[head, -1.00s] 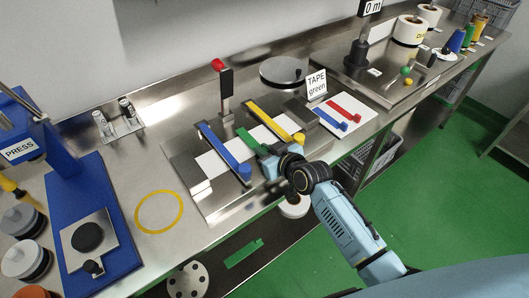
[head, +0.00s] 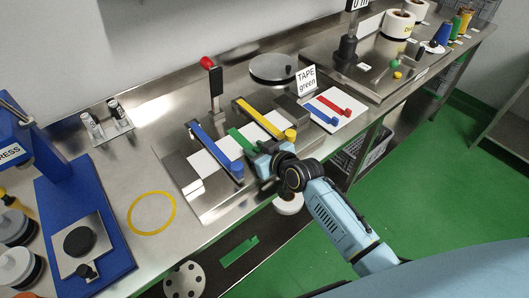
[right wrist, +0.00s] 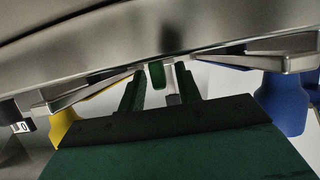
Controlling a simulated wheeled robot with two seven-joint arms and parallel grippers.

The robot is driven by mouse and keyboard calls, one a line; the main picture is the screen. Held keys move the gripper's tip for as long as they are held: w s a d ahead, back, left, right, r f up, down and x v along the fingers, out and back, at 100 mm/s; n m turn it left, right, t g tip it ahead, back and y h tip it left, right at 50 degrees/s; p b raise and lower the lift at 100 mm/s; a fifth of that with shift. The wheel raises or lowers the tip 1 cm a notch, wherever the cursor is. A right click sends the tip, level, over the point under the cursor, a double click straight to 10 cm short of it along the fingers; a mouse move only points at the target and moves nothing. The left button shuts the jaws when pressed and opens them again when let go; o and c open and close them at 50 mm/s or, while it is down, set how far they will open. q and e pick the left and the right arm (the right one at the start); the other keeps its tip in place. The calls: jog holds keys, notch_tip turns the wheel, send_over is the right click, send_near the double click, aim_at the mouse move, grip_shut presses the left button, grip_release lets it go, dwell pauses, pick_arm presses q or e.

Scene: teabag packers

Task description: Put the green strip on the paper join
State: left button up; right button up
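The green strip (head: 240,139) lies over the white paper (head: 203,161), between the blue bar (head: 208,144) and the yellow bar (head: 259,115). The paper join is not visible; I cannot tell whether the strip covers it. My right gripper (head: 257,151) is at the strip's near end. In the right wrist view its two dark fingers (right wrist: 160,80) stand on either side of the strip's green end (right wrist: 157,76), with gaps showing, so it looks open. The blue knob (right wrist: 285,105) and yellow knob (right wrist: 62,125) are to either side. My left gripper is not in view.
A white card (head: 343,105) with red and blue strips lies beside the "TAPE green" sign (head: 307,79). A blue press (head: 78,215) and a yellow ring (head: 151,231) are at left. An upright lever with a red knob (head: 207,63) stands behind the blue bar.

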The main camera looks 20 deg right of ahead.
jog(key=v, duration=1.2)
jog(key=shift+p, duration=0.45)
